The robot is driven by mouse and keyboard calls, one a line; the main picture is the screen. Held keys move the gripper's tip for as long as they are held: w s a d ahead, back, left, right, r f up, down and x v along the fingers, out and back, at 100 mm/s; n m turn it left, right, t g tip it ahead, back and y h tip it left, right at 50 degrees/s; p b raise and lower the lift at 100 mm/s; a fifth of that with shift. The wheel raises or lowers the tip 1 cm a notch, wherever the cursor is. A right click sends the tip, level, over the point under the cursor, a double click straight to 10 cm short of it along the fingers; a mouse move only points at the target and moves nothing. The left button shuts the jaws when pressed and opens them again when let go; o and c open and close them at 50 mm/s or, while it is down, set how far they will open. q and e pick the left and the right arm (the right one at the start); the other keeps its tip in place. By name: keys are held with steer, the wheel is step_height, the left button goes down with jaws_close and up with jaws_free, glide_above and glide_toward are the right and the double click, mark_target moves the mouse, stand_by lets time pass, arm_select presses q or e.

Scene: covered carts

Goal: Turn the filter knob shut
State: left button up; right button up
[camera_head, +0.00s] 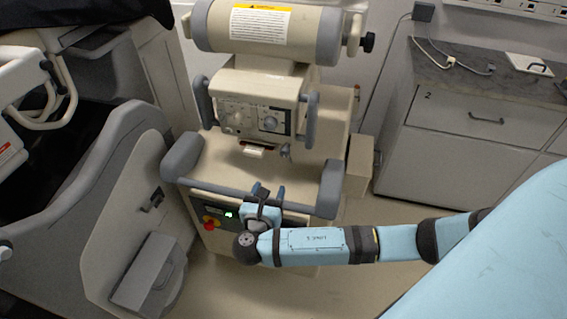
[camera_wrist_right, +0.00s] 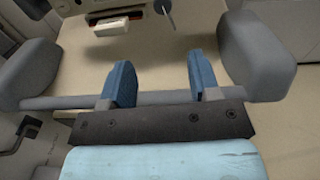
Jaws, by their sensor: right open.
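The beige machine has a control panel (camera_head: 250,113) facing me, with several knobs and small controls. A larger dark round knob (camera_head: 269,123) sits on the panel's right half; I cannot tell whether it is the filter knob. A small grey lever or knob (camera_head: 285,150) hangs under the panel's right end and shows at the top of the right wrist view (camera_wrist_right: 165,12). My right gripper (camera_head: 267,190) is open and empty at the machine's front handle bar, below the panel. Its two blue fingers (camera_wrist_right: 160,80) point towards the machine in the right wrist view. My left gripper is not in view.
The grey handle bar (camera_head: 230,190) runs between two grey bumpers along the machine's front. A red emergency button (camera_head: 209,222) sits low at the left. A grey and beige bed or chair (camera_head: 120,190) stands left. A drawer cabinet (camera_head: 475,120) stands right.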

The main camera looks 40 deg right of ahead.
mark_target(284, 154)
steer(key=shift+h, duration=0.4)
steer(key=x, duration=1.4)
steer(key=shift+d+r+b, duration=0.1)
steer(key=shift+r+b, duration=0.2)
steer(key=shift+b, duration=0.05)
steer(key=c, duration=0.9)
